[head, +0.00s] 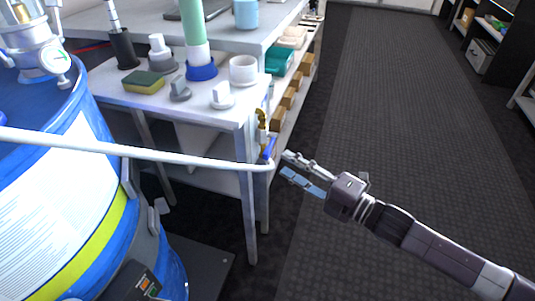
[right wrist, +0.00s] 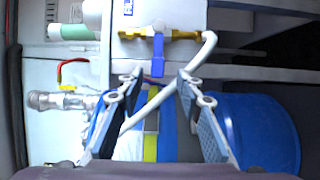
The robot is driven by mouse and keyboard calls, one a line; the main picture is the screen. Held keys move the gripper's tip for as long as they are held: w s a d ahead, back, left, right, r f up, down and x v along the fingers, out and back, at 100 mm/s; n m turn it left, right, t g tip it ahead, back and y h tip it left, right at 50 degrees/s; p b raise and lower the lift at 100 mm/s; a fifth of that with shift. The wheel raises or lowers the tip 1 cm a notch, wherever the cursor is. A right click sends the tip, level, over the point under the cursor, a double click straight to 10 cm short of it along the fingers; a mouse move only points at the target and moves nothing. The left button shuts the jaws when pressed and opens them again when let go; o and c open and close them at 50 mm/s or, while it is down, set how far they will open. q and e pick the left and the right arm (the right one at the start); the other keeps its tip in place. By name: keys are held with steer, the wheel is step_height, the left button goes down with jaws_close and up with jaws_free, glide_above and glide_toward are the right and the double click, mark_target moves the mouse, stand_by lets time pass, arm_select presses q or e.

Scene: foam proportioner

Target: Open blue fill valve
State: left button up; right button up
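The blue fill valve handle (head: 269,148) hangs at the right front of the white bench, by the end of a white pipe. In the right wrist view the blue handle (right wrist: 158,56) points down from a brass valve body (right wrist: 184,34), which joins the curved white pipe. My right gripper (head: 286,164) is open and empty just right of the handle. In the right wrist view its two fingers (right wrist: 158,84) are spread, with the handle ahead of the gap between them and apart from both. My left gripper is in neither view.
The white pipe (head: 140,151) crosses from the left to the valve. A blue drum (head: 85,215) stands at left. The bench top (head: 130,92) holds a sponge (head: 144,82), grey fittings and a green-and-blue column (head: 195,40). The dark floor (head: 390,110) at right is clear.

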mark_target(269, 157)
steer(key=b+x, duration=0.1)
steer(key=x, duration=0.6)
steer(key=shift+s+a+r, duration=0.1)
steer(key=shift+a, duration=0.05)
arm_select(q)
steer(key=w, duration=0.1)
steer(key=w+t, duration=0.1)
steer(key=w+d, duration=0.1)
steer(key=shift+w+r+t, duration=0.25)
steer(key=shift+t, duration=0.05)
arm_select(e)
steer(key=shift+w+a, duration=0.2)
steer(key=shift+a, duration=0.05)
steer(key=shift+c, duration=0.6)
jaws_close()
